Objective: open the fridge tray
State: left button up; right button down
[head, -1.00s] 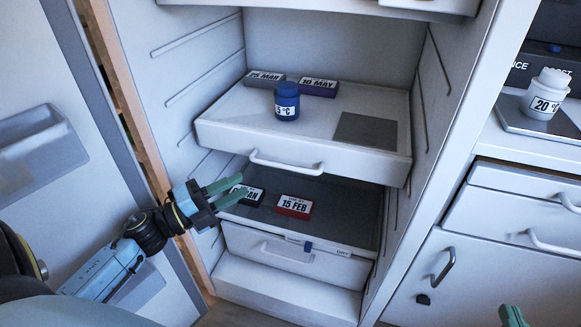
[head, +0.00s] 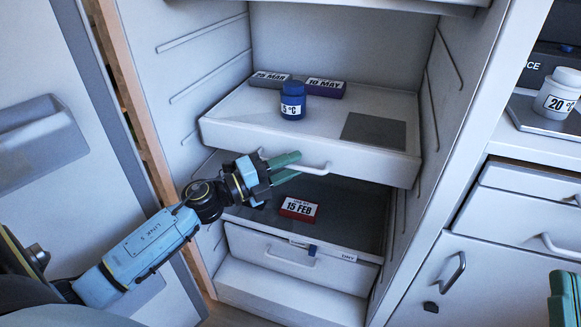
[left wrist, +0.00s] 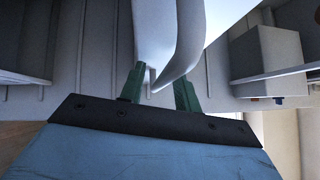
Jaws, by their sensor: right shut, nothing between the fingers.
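The white fridge tray (head: 375,164) is the upper pull-out shelf, with a pale bar handle (head: 318,169) on its front. My left gripper (head: 298,167) is open at the left part of that handle. In the left wrist view, the handle (left wrist: 170,45) passes between the two green fingers (left wrist: 160,90), with a gap showing; I cannot tell whether a finger touches it. A blue jar with a °C label (head: 292,101) stands upright on the tray. My right gripper (head: 564,300) shows only partly at the lower right edge, shut and empty.
Behind the jar lie a grey block (head: 270,79) and a purple 10 MAY block (head: 324,89). Below, a red 15 FEB block (head: 298,208) lies above a lower drawer (head: 265,247). The open fridge door (head: 50,150) stands left; a counter with a 20 °C jar (head: 557,93) is right.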

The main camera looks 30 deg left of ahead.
pick_arm(q)
jog(key=shift+w+d, duration=0.1)
jog(key=shift+w, duration=0.1)
grip_shut()
jog(key=shift+s+d, duration=0.1)
